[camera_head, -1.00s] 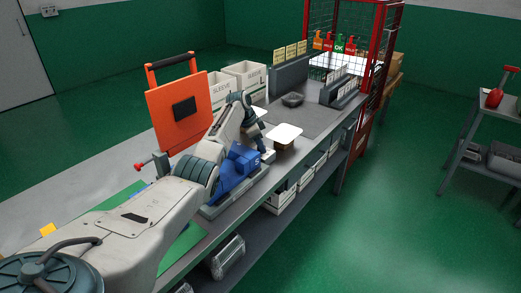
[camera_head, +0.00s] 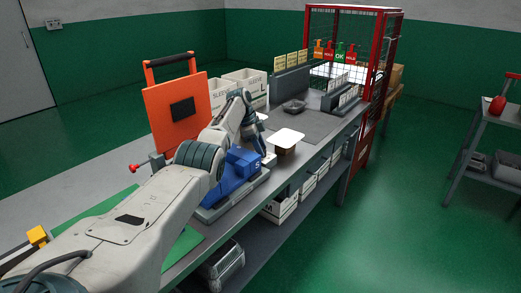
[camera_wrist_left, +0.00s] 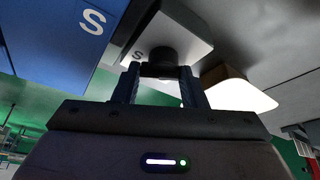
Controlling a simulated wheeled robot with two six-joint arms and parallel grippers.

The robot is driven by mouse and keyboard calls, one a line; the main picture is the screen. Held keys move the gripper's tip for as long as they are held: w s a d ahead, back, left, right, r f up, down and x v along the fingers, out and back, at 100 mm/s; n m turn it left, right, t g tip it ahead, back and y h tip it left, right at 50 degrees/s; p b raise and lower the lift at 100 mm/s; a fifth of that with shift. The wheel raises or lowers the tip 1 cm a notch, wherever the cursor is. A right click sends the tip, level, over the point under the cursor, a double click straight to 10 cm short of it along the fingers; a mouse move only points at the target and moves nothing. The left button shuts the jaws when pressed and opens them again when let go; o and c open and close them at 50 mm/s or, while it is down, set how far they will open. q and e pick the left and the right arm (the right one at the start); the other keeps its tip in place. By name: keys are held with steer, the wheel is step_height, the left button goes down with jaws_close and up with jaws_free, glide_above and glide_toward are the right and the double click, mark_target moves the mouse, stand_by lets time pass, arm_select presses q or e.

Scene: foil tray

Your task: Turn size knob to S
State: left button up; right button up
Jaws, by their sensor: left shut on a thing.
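The size knob (camera_wrist_left: 165,62) is a dark round knob on a pale grey box (camera_wrist_left: 190,35) marked with an S, in the left wrist view. My left gripper (camera_wrist_left: 160,72) is shut on the knob, with one finger on each side. The knob's pointer is too dark to read. A blue block (camera_wrist_left: 45,40) with a white S is beside the box; it also shows in the head view (camera_head: 240,162). There my left gripper (camera_head: 262,153) reaches down just behind the blue block, and the knob is hidden. My right gripper is not in view.
A brown cup-like container with a white lid (camera_head: 288,137) stands close right of my left gripper. A dark foil tray (camera_head: 294,105) lies farther along the bench. An orange panel (camera_head: 176,112) stands left of my arm, with white sleeve boxes (camera_head: 222,92) behind it.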

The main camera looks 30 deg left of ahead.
arm_select(q)
steer(key=shift+r, duration=0.1)
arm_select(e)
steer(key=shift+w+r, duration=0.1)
arm_select(q)
steer(key=shift+a, duration=0.1)
steer(key=o, duration=1)
steer(key=shift+r, duration=0.2)
steer(key=b+v, duration=0.1)
steer(key=v, duration=0.9)
steer(key=shift+r, duration=0.2)
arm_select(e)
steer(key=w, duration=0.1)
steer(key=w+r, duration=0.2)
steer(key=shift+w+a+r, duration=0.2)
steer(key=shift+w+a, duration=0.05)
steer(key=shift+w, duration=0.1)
